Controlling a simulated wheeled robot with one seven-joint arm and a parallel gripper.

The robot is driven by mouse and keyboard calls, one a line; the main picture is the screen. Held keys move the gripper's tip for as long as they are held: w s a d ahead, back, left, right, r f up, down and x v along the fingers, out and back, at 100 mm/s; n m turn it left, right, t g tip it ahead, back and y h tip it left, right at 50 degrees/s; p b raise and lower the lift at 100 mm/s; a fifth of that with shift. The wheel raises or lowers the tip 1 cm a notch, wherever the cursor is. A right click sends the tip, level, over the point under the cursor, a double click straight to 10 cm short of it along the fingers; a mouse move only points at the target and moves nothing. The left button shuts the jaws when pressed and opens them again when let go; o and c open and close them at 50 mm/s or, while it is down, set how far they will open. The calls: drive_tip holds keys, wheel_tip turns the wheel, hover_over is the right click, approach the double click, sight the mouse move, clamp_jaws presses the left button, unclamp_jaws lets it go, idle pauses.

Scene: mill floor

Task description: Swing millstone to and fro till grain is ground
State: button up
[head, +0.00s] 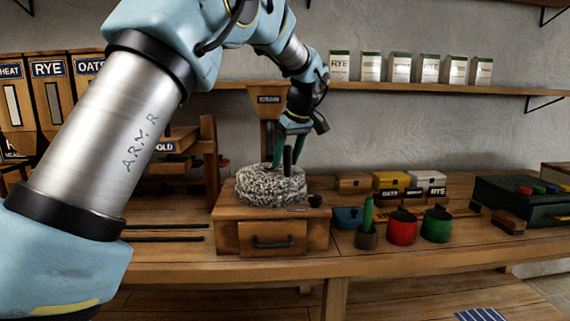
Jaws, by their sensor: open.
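The speckled grey millstone (268,189) lies on a wooden box mill (231,236) on the bench. A dark upright handle (287,162) stands on the stone's right part. My gripper (288,156) is above the stone with its teal fingers pointing down, one on each side of the handle. The fingers look open, and I cannot tell whether either touches the handle. A wooden hopper (268,103) with a small label stands behind the stone, partly hidden by my arm. The mill's front drawer (272,239) is shut. No grain or flour can be made out.
Right of the mill are a green-handled tool in a dark cup (367,238), a red pot (402,230) and a green pot (436,226). Small labelled boxes (424,182) stand behind them. A wooden press-like frame (209,165) is close on the left. A shelf (400,88) runs above.

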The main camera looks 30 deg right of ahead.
drive_tip(key=b+v, duration=0.1)
drive_tip(key=v, duration=0.8)
drive_tip(key=shift+r, duration=0.1)
